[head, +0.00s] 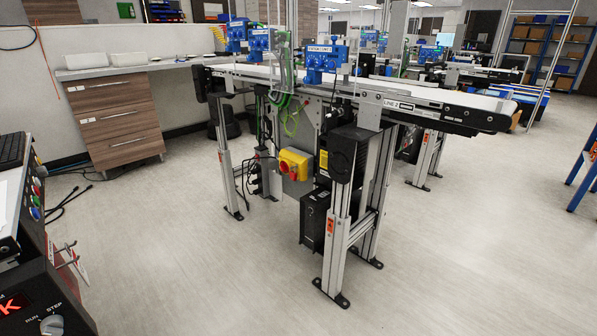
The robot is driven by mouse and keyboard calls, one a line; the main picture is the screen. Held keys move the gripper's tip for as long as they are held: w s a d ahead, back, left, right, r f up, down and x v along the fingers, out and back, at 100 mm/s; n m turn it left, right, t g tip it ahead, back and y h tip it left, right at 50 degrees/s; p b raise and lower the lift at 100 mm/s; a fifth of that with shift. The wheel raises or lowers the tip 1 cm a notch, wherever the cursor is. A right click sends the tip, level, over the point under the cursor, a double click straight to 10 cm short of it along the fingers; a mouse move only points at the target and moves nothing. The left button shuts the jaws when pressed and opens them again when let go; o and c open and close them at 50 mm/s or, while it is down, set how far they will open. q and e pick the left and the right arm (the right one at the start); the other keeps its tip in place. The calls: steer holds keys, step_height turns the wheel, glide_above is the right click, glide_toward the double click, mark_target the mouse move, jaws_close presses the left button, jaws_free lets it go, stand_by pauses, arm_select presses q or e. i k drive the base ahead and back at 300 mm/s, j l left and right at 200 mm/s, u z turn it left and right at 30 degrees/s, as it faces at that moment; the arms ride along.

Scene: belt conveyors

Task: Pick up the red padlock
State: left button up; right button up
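I cannot clearly make out a red padlock in the head view. Small red and white items (62,258) hang on pegs at the side of a control panel at the lower left; whether one is a padlock I cannot tell. A yellow box with a red rotary switch (295,164) is mounted under the conveyor, near the middle. Neither of my grippers shows in this view.
A belt conveyor on metal legs (337,240) stands in the centre, with dark boxes beneath it. A control panel with coloured buttons (36,190) is at the left edge. Wooden drawers (115,120) stand behind. The grey floor (180,240) in front is clear.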

mark_target(293, 174)
steer(key=i+j+z, duration=0.15)
steer(key=i, duration=0.35)
steer(key=i+j+z, duration=0.2)
steer(key=i, duration=0.3)
steer(key=i+j+z, duration=0.15)
steer(key=i+j, duration=0.3)
steer(key=i+j+z, duration=0.1)
steer(key=j, duration=0.4)
steer(key=i+j+z, duration=0.1)
steer(key=j, duration=0.45)
steer(key=i+j+z, duration=0.1)
steer(key=i+j, duration=0.15)
steer(key=j, duration=0.25)
steer(key=i+j, duration=0.1)
steer(key=j, duration=0.45)
steer(key=i+j+z, duration=0.15)
steer(key=j, duration=0.4)
steer(key=j+z, duration=0.1)
steer(key=j, duration=0.45)
steer(key=i, duration=0.05)
